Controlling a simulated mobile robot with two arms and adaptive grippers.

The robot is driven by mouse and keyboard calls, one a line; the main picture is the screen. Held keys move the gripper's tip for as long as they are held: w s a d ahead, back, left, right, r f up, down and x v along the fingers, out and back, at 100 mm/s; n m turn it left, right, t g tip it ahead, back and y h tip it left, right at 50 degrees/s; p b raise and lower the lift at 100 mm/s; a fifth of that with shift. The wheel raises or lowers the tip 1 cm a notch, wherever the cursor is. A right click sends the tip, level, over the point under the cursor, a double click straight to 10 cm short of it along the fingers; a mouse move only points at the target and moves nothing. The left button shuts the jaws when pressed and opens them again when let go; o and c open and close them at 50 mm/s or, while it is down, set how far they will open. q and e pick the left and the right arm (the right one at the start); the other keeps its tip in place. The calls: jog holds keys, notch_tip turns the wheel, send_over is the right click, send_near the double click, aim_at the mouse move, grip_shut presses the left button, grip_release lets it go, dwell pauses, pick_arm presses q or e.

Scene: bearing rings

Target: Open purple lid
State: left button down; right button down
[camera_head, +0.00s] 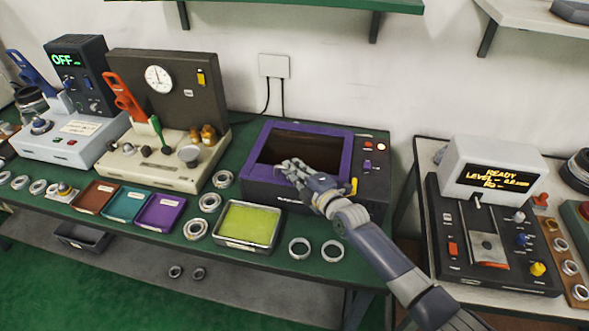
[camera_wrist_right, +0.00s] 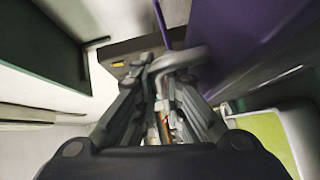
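The purple lid (camera_head: 345,157) is a frame around a dark brown middle on a black box (camera_head: 262,192) at the centre of the green table. I cannot tell whether that middle is a pane or an opening. My right gripper (camera_head: 288,170) is over the lid's front edge, its arm coming from the lower right. In the right wrist view a purple surface (camera_wrist_right: 255,45) fills the upper right. A curved grey handle-like part (camera_wrist_right: 182,60) lies at the fingertips of the right gripper (camera_wrist_right: 165,75); the blur hides whether they grip it. My left gripper is not in view.
A tray with a yellow-green pad (camera_head: 248,224) and several metal rings (camera_head: 300,247) lie in front of the box. A beige gauge machine (camera_head: 160,160) stands left. A black device with a lit display (camera_head: 493,179) stands on a separate table at right.

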jog(key=shift+w+r+p, duration=0.1)
jog(key=shift+r+p, duration=0.45)
jog(key=shift+r, duration=0.05)
jog(key=w+d+r+m+g+p, duration=0.1)
jog(key=w+r+g, duration=0.1)
jog(key=r, duration=0.4)
jog(key=w+d+r+m+g+p, duration=0.1)
jog(key=w+r+m+g, duration=0.1)
jog(key=w+r, duration=0.3)
jog(key=shift+d+r, duration=0.15)
jog(key=shift+r, duration=1)
